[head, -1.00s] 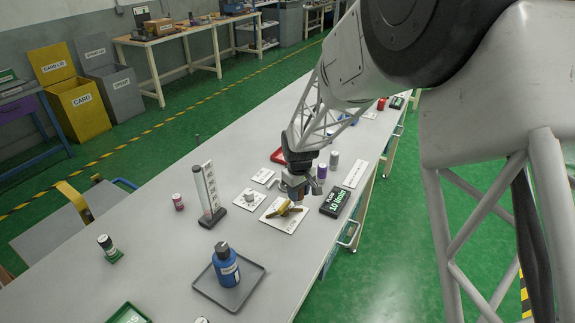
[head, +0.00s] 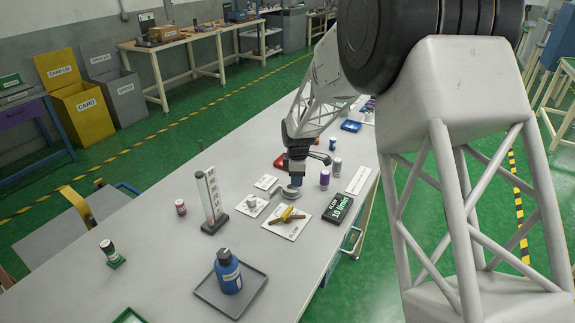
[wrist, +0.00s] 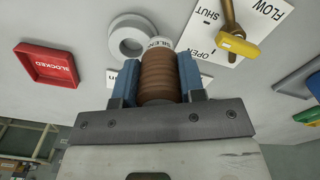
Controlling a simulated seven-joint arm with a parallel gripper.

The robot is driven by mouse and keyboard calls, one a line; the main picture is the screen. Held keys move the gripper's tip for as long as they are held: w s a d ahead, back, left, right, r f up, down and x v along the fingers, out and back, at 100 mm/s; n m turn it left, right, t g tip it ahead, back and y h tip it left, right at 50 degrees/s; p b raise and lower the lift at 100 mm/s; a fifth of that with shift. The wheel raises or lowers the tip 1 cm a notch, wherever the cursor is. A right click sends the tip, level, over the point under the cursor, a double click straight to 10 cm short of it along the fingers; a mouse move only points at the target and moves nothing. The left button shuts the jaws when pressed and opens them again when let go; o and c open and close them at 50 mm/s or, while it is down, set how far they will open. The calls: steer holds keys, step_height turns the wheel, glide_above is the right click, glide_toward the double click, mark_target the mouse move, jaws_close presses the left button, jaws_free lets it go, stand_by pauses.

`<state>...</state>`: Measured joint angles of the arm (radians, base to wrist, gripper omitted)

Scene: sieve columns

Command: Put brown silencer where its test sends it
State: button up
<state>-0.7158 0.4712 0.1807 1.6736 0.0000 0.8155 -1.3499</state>
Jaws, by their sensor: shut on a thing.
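In the wrist view, my gripper (wrist: 158,82) is shut on the brown silencer (wrist: 160,68), a ribbed brown cylinder with a pale, lettered end. In the head view, my gripper (head: 294,184) is over the table just behind the flow card (head: 300,230); the silencer cannot be made out there. A valve with a yellow handle (wrist: 238,46) lies on that card, marked FLOW, SHUT and OPEN. A grey ring (wrist: 118,48) is beside the silencer's far end. The red BLOCKED tray (wrist: 75,75) is at the left. A black display (head: 338,208) reads 10 l/min.
An upright labelled column (head: 212,195) stands left of my gripper. A blue bottle (head: 228,272) sits on a grey tray (head: 258,288) at the front. A purple cylinder (head: 324,178) and a grey one (head: 336,163) stand right of my gripper. Bare table lies between column and bottle.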

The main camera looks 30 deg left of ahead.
steer(key=shift+w+a+f+n, duration=0.1)
steer(key=shift+w+a+n, duration=0.6)
steer(key=shift+w+n, duration=0.5)
steer(key=shift+w+a+f+n, duration=0.1)
steer(key=shift+w+a+n, duration=0.65)
steer(key=shift+n, duration=0.7)
steer(key=shift+w+a+f+n, duration=0.1)
steer(key=shift+w+a+n, duration=0.55)
steer(key=shift+w+n, duration=0.55)
steer(key=shift+s, duration=0.15)
steer(key=shift+w+a+f, duration=0.25)
steer(key=shift+w+a, duration=1.45)
steer(key=shift+w, duration=0.35)
steer(key=shift+w+a+f, duration=0.3)
steer(key=shift+w+a, duration=1.4)
steer(key=shift+w, duration=0.35)
steer(key=shift+w+a+f, duration=0.25)
steer(key=shift+w+a, duration=1.45)
steer(key=shift+w, duration=0.35)
steer(key=shift+f, duration=0.1)
steer(key=shift+f, duration=1.6)
steer(key=shift+f, duration=0.1)
